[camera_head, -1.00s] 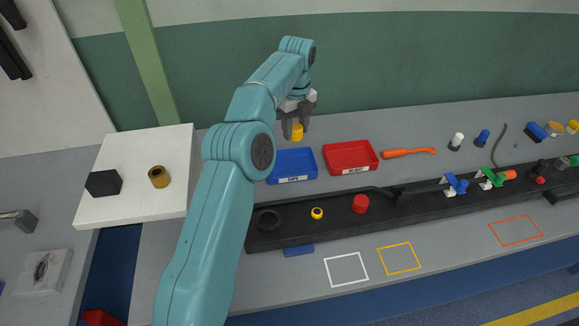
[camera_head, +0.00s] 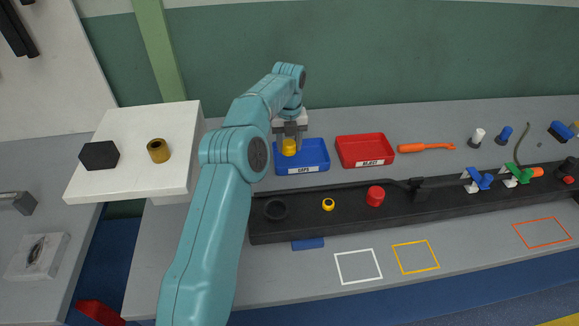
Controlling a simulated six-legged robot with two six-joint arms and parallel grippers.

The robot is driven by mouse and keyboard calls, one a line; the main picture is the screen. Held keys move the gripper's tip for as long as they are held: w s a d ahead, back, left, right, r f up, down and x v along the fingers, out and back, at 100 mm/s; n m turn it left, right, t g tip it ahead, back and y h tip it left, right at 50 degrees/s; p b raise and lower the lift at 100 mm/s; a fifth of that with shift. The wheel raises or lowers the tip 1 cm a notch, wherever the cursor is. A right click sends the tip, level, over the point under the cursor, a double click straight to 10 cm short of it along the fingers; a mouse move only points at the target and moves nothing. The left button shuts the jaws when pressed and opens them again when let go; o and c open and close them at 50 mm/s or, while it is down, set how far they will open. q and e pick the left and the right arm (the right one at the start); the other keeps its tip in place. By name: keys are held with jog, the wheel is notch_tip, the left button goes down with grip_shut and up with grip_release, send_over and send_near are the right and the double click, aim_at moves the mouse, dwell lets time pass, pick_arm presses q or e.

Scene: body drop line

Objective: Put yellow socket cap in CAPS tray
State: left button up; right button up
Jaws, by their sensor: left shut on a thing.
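The yellow socket cap (camera_head: 289,147) is between the fingers of my left gripper (camera_head: 289,139), which is shut on it. The cap appears over the left part of the blue CAPS tray (camera_head: 316,164); I cannot tell whether it touches the tray floor. The tray sits on the grey bench, its label facing front. My left arm comes in from the lower left and covers some of the bench left of the tray. My right gripper does not show.
A red REJECT tray (camera_head: 382,158) stands just right of the CAPS tray. An orange tool (camera_head: 426,147) lies farther right. A black rail (camera_head: 337,222) in front carries a yellow ring (camera_head: 328,204) and a red cylinder (camera_head: 375,196). A white board (camera_head: 185,125) is at left.

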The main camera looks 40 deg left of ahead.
aim_at(289, 143)
pick_arm(q)
notch_tip(289, 143, down, 7)
jog(key=shift+r, duration=0.2)
jog(key=shift+f, duration=0.1)
jog(key=o, duration=0.9)
jog(key=shift+c, duration=0.2)
notch_tip(289, 143, up, 12)
jog(key=shift+r+p, duration=0.2)
jog(key=shift+p, duration=0.65)
jog(key=shift+d+f, duration=0.1)
